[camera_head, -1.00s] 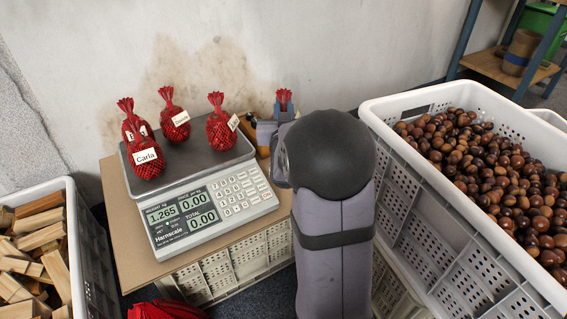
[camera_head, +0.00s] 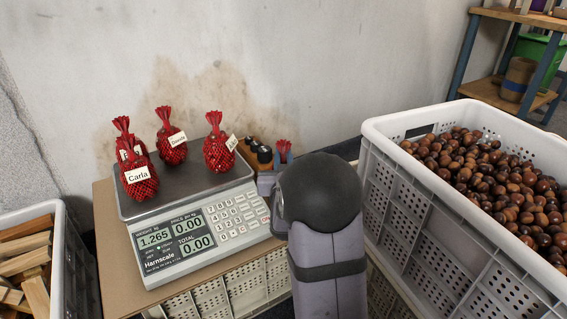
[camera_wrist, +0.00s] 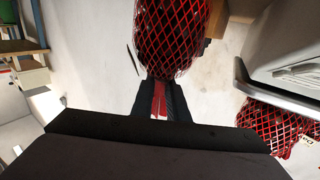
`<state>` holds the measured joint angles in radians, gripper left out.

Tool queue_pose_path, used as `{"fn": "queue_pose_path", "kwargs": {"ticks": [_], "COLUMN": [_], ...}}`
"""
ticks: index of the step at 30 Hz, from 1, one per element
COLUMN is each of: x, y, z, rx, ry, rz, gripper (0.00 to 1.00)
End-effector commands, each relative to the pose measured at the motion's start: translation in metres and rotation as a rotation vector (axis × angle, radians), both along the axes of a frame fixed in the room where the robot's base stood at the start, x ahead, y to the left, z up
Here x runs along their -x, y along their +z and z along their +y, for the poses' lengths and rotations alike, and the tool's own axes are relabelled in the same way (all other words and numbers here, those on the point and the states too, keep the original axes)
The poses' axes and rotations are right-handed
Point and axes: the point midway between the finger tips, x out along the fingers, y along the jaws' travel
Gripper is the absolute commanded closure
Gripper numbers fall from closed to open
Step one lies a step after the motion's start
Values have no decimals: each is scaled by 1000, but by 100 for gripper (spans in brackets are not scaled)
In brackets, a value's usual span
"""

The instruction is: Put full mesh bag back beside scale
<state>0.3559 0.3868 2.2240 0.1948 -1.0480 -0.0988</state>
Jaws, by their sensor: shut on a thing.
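My gripper (camera_head: 283,157) is just right of the scale, partly hidden by my own arm in the head view. In the wrist view its two dark fingers (camera_wrist: 160,98) are shut on the red neck of a full mesh bag (camera_wrist: 172,38). The scale (camera_head: 208,228) stands on a brown board and reads 1.265. Several red mesh bags stand on its plate, including one labelled Carla (camera_head: 138,186).
A white crate of chestnuts (camera_head: 415,190) stands at right. A crate of wood pieces (camera_head: 62,262) is at left. Small dark-topped items (camera_head: 258,148) sit in a wooden holder behind the scale's right side, close to my gripper. The stained wall (camera_head: 300,60) is behind.

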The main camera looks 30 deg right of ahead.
Motion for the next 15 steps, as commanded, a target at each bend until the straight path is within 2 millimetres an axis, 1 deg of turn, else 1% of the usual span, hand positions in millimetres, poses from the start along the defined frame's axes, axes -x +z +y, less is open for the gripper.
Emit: {"fn": "queue_pose_path", "kwargs": {"ticks": [1,2,9,13,14,15], "x": [0,0,0,0,0,0], "y": [-6,-7,-5,-8,-10,-9], "z": [0,0,0,0,0,0], "rx": [2,2,1,2,1,1], "ry": [0,0,0,0,0,0], "rz": [-3,-3,-4,-3,-1,-1], "gripper": [100,100,100,100,84,74]}}
